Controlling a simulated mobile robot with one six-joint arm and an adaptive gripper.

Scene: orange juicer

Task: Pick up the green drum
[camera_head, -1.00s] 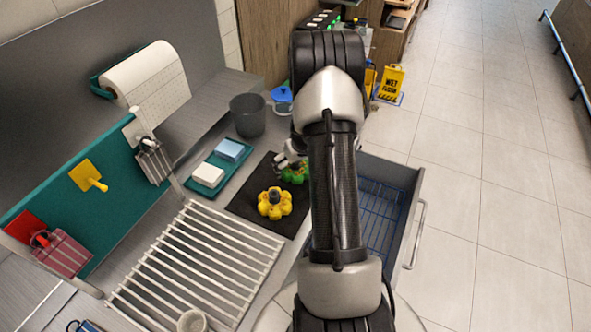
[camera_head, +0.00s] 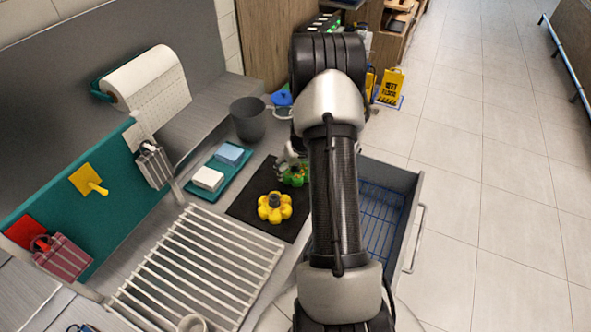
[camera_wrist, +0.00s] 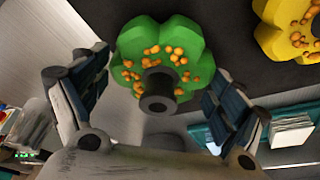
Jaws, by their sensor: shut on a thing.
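The green drum (camera_wrist: 165,58) is a lobed wheel with orange bits on its face and a dark central hub. In the wrist view it lies between the two fingers of my gripper (camera_wrist: 158,78), which is shut on it. In the head view the drum (camera_head: 294,179) is partly hidden by my arm, at the far right part of the black mat (camera_head: 245,208). My gripper (camera_head: 290,160) shows only in part there. Whether the drum touches the mat is not clear.
A yellow drum (camera_head: 274,207) sits on the mat close in front of the green one. A teal tray (camera_head: 232,182) with two blocks lies to the left, and a grey bin (camera_head: 248,120) stands behind. An open drawer (camera_head: 412,198) is at right.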

